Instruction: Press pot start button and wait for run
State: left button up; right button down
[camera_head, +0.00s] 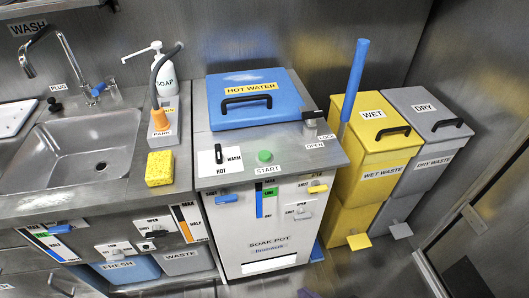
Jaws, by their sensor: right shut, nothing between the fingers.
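The soak pot (272,232) is a steel cabinet in the middle of the head view. Its blue lid (235,110), labelled HOT WATER, is down. The round green start button (264,156) sits on the top front ledge, above a START label, with nothing touching it. A HOT/WARM switch (219,155) is to its left. A black latch (313,114) by LOCK/OPEN labels is at the right. Only a small purplish tip at the bottom edge seems to be my right gripper (307,293), low in front of the pot and away from the button. My left gripper is out of view.
A sink (75,150), a yellow sponge (159,168) and a soap bottle (163,75) are left. Yellow WET (366,150) and grey DRY (425,130) waste bins stand right. A blue-handled tool (354,80) rises beside the pot.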

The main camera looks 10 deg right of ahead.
aim_at(264, 155)
jog(key=u, duration=1.9)
jog(key=k, duration=0.75)
jog(key=z, duration=0.85)
jog(key=i, duration=0.5)
